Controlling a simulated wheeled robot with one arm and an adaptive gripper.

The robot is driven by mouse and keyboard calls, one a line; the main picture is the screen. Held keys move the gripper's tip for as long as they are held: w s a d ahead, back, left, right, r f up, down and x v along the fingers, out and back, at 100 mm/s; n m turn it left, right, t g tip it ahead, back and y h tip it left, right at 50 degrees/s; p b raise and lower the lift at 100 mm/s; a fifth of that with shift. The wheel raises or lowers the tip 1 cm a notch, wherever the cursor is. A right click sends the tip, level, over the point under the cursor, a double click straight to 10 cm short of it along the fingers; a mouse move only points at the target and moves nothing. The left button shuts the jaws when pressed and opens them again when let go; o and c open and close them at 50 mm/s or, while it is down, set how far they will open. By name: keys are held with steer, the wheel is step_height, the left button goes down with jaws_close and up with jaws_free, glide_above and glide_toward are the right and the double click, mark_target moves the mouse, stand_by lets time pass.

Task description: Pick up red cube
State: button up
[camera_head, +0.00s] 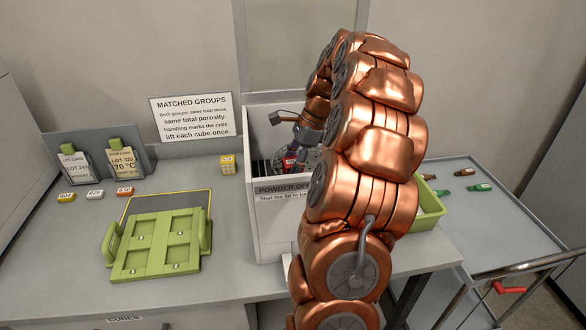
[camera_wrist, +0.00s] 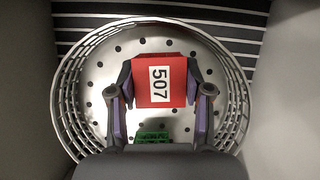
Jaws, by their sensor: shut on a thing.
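The red cube (camera_wrist: 178,88) has a white label reading 507 and sits between my fingers in the wrist view. My gripper (camera_wrist: 161,88) is shut on it, one finger against each side. Below the cube is a round metal basket (camera_wrist: 98,98) with a perforated floor; I cannot tell whether the cube touches that floor. In the head view my gripper (camera_head: 294,158) reaches into a white open box (camera_head: 266,226), and a bit of the red cube (camera_head: 289,163) shows there. My arm hides the right part of the box.
A green object (camera_wrist: 152,137) lies in the basket near my gripper. The box walls stand close around it. On the bench are a green tray (camera_head: 158,244), small labelled blocks (camera_head: 95,194), a yellow block (camera_head: 228,165) and card holders. A cart (camera_head: 520,215) stands at right.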

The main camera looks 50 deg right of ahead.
steer(key=c, duration=0.4)
steer(key=shift+r, duration=0.1)
steer(key=shift+c, duration=0.2)
